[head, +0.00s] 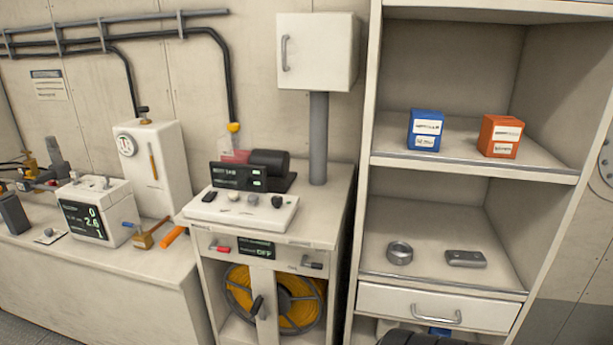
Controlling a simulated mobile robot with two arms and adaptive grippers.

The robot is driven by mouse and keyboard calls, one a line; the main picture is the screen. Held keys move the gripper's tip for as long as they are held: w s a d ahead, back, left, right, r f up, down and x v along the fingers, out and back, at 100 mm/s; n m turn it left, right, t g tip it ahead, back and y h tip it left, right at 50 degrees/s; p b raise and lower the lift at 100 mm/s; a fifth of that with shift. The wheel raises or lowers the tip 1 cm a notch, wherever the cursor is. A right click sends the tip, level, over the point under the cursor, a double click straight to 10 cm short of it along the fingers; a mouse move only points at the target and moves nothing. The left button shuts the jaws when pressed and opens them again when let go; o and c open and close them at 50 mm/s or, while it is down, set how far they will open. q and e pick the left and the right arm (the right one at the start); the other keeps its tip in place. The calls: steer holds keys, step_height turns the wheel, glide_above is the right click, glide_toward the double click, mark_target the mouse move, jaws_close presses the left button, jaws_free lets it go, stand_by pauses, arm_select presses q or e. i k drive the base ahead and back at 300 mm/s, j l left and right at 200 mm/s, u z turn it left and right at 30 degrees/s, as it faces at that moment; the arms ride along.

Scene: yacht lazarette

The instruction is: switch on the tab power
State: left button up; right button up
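Which control is the tab power is not clear, as the labels are too small to read. A white cabinet (318,214) stands in the middle. On its front a dark display (257,247) reads OFF, with a red-handled lever (219,248) to its left and a dark-handled lever (312,264) to its right. On the cabinet top lies a white control box (241,209) with several knobs. Behind it is a black unit with a lit readout (238,177). Neither of my grippers shows in the view.
A long bench (110,275) at left carries a white meter (96,212), a white tank (154,165) and a brush. A shelf unit (474,166) at right holds a blue box (425,130) and an orange box (500,136). A yellow hose reel (298,303) sits below the levers.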

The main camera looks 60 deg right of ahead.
mark_target(209, 197)
steer(key=z, duration=1.55)
